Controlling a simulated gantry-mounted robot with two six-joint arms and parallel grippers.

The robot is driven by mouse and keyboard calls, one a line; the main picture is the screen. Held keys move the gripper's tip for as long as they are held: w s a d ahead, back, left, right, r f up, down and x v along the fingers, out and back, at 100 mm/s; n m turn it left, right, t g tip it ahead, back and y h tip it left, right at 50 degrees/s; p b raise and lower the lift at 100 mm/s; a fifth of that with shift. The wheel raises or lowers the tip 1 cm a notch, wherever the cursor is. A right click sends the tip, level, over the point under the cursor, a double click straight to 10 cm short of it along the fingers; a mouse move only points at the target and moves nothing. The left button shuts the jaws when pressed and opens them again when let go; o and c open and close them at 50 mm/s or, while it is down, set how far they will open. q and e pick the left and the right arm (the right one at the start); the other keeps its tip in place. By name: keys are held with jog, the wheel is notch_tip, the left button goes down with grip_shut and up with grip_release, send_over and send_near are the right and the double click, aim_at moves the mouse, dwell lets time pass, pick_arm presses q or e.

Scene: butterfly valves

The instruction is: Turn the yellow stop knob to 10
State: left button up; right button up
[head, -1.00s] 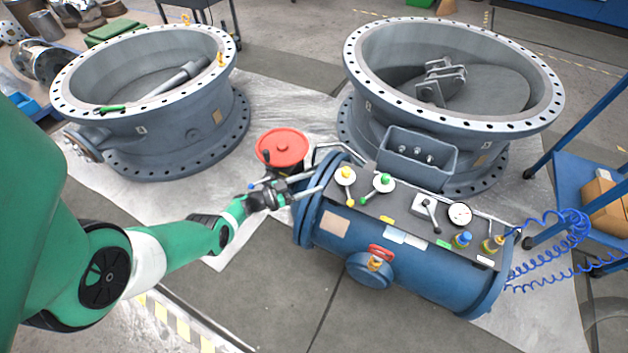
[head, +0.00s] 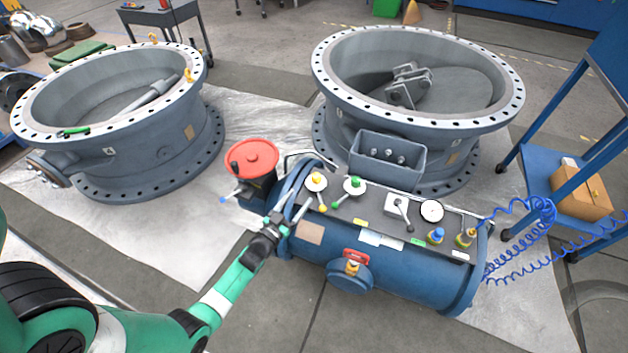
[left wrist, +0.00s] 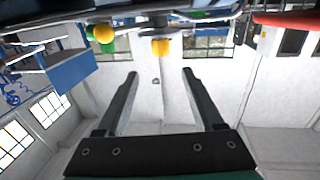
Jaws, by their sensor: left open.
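A yellow knob (head: 316,178) sits on a white round dial at the left end of the dark panel on the blue cylinder (head: 400,275). A lever points from it toward the panel's front. A second yellow knob (head: 471,233) stands at the panel's right end, beside a blue one. My left gripper (head: 292,208) is at the panel's left end, just left of and in front of the dial. Its fingers (left wrist: 160,75) are open with nothing between them. Two yellow parts (left wrist: 162,47) show beyond the fingertips in the left wrist view. The dial's numbers are too small to read.
A green knob (head: 354,182) with its own lever is close right of the yellow dial. A red round part (head: 252,158) stands left of the cylinder. A grey lever box (head: 398,208) and gauge (head: 431,210) are farther right. Large valve rings stand behind.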

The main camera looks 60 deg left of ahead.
aim_at(314, 179)
pick_arm(q)
jog(key=b+x, duration=0.4)
jog(key=x, duration=0.5)
jog(key=shift+w+a+b, duration=0.25)
jog(key=shift+w+b, duration=0.1)
jog(key=shift+w+a, duration=0.15)
jog(key=shift+r, duration=0.1)
grip_shut()
